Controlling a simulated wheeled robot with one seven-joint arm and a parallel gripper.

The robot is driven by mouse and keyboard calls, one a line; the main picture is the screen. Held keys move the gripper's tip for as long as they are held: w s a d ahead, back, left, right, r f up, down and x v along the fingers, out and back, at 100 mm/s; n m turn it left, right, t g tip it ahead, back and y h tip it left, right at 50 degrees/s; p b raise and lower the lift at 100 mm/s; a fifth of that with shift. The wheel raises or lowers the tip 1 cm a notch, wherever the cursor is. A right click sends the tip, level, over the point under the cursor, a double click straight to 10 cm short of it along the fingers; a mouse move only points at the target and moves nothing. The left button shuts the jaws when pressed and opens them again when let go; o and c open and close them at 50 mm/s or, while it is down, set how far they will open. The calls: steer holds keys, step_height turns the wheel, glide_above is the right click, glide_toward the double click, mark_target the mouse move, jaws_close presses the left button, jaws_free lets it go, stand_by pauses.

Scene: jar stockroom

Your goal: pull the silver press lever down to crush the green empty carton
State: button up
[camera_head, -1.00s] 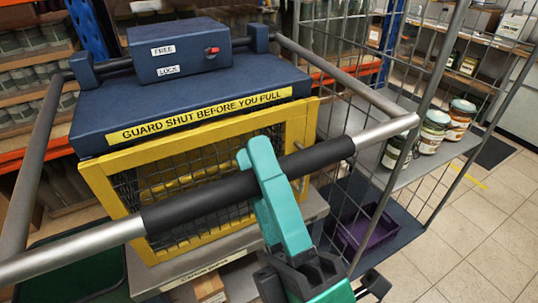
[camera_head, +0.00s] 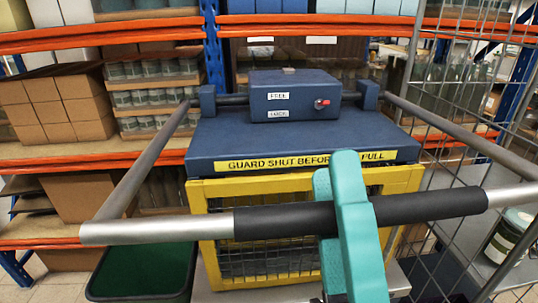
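The silver press lever (camera_head: 160,229) is a U-shaped bar with a black grip (camera_head: 430,206), crossing in front of the blue press. Its two side arms run back to pivots beside the blue lock box (camera_head: 300,97). The yellow guard (camera_head: 207,235) with wire mesh appears shut below the press head (camera_head: 225,138). A red-tipped knob (camera_head: 322,103) sits nearly level with the FREE label, above LOCK. I cannot make out the green carton; mesh, lever and gripper hide the inside.
A dark green-lined bin (camera_head: 150,270) stands at lower left. A wire-mesh cage cart (camera_head: 440,130) with a jar (camera_head: 512,236) stands close on the right. Orange-beamed shelves (camera_head: 110,37) with boxes and jars fill the back.

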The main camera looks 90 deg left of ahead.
mark_target(244, 217)
steer(key=s+r, duration=0.1)
steer(key=s, duration=0.1)
steer(key=s+d+r, duration=0.1)
steer(key=s+r, duration=0.1)
steer(key=s, duration=0.1)
steer(key=s+r, duration=0.2)
steer(key=s, duration=0.1)
steer(key=shift+s+d, duration=0.1)
steer(key=shift+d, duration=0.1)
